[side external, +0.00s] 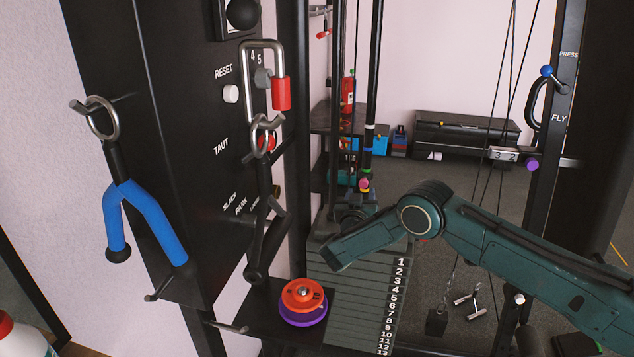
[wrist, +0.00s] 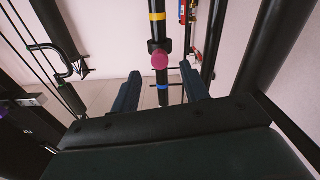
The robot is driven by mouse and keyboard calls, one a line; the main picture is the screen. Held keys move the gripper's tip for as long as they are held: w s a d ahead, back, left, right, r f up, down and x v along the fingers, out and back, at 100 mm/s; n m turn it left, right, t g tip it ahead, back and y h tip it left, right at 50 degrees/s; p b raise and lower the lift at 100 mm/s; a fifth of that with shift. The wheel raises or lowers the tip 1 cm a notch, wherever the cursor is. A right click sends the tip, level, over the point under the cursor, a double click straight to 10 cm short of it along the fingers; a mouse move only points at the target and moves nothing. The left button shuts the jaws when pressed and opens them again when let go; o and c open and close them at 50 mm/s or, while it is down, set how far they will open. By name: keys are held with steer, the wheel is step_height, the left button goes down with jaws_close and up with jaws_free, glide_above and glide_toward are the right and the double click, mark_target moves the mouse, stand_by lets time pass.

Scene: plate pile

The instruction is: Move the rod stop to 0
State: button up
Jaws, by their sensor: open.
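A dark upright rod (wrist: 155,30) with coloured bands stands ahead in the wrist view. A collar with a round pink knob (wrist: 160,61) sits on it between a yellow band and a blue band; this looks like the rod stop. In the side view the pink knob (side external: 365,184) is low on the banded rod, below the white and blue bands. No 0 mark is readable on the rod. My gripper (wrist: 160,72) is open and empty, its two dark blue fingers apart, left and right of the rod in the picture. Contact cannot be told. In the side view the fingers cannot be made out.
A numbered weight stack (side external: 350,300) stands below my arm. A black panel (side external: 165,150) with a blue-handled strap is at left. Red and purple discs (side external: 303,298) lie on a shelf. A post with a purple knob (side external: 533,164) and cables stand at right.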

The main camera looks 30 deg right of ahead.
mark_target(363, 185)
steer(key=shift+x, duration=3.4)
jaws_close()
